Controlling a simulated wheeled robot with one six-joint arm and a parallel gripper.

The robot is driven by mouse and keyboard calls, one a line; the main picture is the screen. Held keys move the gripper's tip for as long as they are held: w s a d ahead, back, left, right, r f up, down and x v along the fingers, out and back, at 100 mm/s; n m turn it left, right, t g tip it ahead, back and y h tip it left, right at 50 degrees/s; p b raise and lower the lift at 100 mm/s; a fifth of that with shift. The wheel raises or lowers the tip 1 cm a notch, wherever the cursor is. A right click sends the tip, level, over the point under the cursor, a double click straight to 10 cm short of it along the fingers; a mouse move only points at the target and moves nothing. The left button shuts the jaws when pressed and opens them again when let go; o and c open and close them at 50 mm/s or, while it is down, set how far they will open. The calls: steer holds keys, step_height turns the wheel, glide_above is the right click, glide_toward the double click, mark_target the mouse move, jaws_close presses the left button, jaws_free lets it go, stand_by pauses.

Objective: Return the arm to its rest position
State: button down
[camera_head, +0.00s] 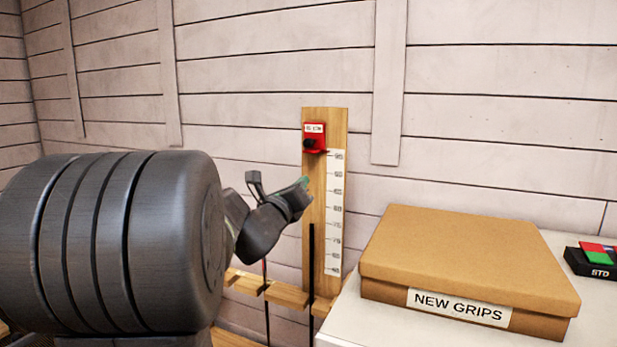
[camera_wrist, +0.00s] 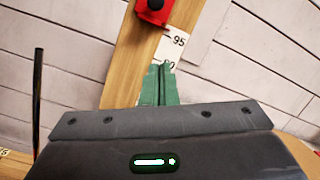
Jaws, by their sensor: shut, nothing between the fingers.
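My gripper (camera_head: 304,183) is in the middle of the head view, in front of the wooden ruler post (camera_head: 325,125). In the wrist view its green fingertips (camera_wrist: 161,70) are together with nothing between them. They overlap the white scale (camera_wrist: 176,45) in that view; I cannot tell how far apart they are. My arm's large dark links fill the left of the head view and hide what lies behind them.
A red block (camera_head: 314,138) sits on the post. Dark shafts (camera_head: 311,255) stand by a wooden rail (camera_head: 285,294). A plank wall stands behind.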

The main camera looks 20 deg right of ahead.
steer(key=shift+s+a+f, duration=0.15)
steer(key=shift+s+a, duration=0.3)
steer(key=shift+a, duration=0.05)
steer(key=shift+w+d, duration=0.1)
steer(key=w+d+r+p, duration=0.4)
steer(key=w+d+r, duration=0.2)
steer(key=w, duration=0.1)
steer(key=shift+w, duration=0.35)
steer(key=shift+d, duration=0.1)
stand_by(0.3)
